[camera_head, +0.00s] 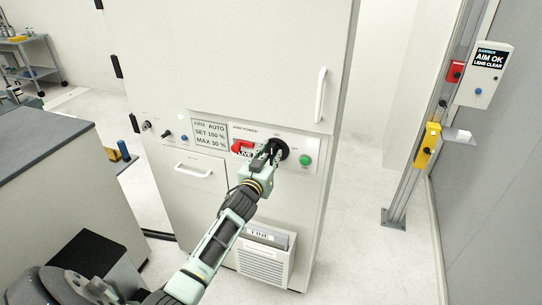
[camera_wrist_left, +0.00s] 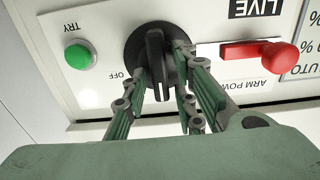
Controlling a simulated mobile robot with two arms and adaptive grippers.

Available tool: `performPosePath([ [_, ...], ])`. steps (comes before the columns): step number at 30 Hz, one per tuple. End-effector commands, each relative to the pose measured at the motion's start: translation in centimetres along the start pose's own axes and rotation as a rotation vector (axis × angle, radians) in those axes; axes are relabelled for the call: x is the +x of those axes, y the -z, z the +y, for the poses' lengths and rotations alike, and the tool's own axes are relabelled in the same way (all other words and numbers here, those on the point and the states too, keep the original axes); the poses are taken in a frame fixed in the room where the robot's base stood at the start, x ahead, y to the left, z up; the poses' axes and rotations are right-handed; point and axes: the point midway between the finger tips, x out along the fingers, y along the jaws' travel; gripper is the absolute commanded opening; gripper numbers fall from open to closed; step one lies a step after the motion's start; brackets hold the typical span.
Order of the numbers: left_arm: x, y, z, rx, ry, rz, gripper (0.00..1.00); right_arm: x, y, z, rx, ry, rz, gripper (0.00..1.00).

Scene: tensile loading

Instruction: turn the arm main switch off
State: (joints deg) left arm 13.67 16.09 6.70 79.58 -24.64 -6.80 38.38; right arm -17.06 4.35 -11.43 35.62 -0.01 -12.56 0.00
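The arm main switch (camera_head: 282,147) is a black rotary knob on the cabinet's control panel. In the left wrist view, the switch (camera_wrist_left: 155,48) has a black bar handle on a round base. This view is upside down; the bar stands upright in it, and the OFF label (camera_wrist_left: 118,75) is to its left. My left gripper (camera_head: 270,152) is at the switch and partly covers it. In the left wrist view, its fingers (camera_wrist_left: 165,75) straddle the bar closely. I cannot tell whether both touch it. My right gripper is not in view.
A red handle (camera_head: 242,147) is left of the switch, and a green TRY button (camera_head: 305,160) is to its right. A door handle (camera_head: 320,95) stands out above the panel, and a drawer handle (camera_head: 193,170) sits lower left. A grey counter (camera_head: 50,150) is at left.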

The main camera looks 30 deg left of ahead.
Motion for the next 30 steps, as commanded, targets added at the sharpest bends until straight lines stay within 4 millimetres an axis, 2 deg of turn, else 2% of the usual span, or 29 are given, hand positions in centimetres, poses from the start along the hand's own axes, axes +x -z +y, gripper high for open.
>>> performPosePath([
  [1,-0.01,-0.01,0.01,0.0,0.0,0.0,0.18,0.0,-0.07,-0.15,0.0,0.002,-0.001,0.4],
  [7,-0.02,-0.01,0.0,0.0,0.0,0.0,0.0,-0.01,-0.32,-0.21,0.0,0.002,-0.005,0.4],
  [20,-0.02,-0.05,0.04,0.033,0.0,0.0,0.0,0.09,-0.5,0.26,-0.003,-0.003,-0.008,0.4],
  [30,-0.02,-0.11,0.31,0.244,-0.001,0.001,0.0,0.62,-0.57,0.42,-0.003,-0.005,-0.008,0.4],
])
